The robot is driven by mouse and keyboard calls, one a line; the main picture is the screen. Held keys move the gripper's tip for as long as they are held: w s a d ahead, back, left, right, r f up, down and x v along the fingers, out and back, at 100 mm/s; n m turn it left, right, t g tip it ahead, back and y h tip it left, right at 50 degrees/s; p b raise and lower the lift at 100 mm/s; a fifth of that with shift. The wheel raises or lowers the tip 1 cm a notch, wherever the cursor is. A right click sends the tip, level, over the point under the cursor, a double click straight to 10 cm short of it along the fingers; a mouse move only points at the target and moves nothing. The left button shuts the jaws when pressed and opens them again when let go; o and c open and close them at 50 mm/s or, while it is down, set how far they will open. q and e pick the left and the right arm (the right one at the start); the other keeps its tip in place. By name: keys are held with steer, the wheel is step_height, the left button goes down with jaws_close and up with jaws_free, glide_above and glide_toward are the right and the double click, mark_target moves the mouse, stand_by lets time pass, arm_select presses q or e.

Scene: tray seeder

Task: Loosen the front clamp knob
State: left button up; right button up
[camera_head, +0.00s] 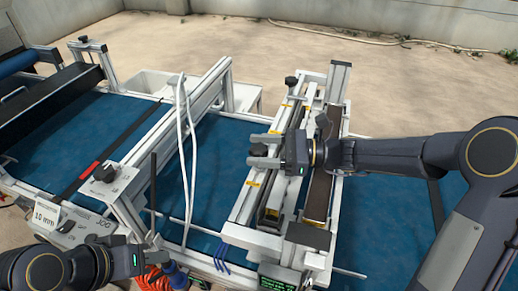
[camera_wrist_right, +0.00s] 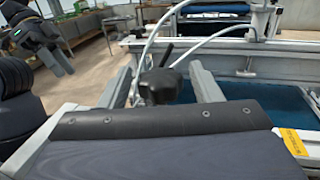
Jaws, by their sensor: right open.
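A black clamp knob (camera_wrist_right: 160,86) shows in the right wrist view between the two grey fingers of my right gripper (camera_wrist_right: 165,88), with no clear contact. In the head view my right gripper (camera_head: 262,150) is open over the grey cross rail, fingers pointing left. A small dark shape (camera_head: 258,150) between the fingers there seems to be the same knob, mostly hidden. A similar black knob (camera_head: 291,82) stands at the back end of the rail. My left gripper (camera_head: 150,257) is low at the front left, away from the knob; its fingers are hard to make out.
The seeder's blue belt (camera_head: 220,165) runs under white gantry rails (camera_head: 205,88). White hoses (camera_head: 182,130) hang beside the left gantry. A small display (camera_head: 279,280) stands at the front.

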steer(key=d, duration=0.2)
steer(key=d+b, duration=0.1)
steer(key=d, duration=0.4)
steer(key=shift+s+d, duration=0.15)
steer(key=shift+s, duration=0.1)
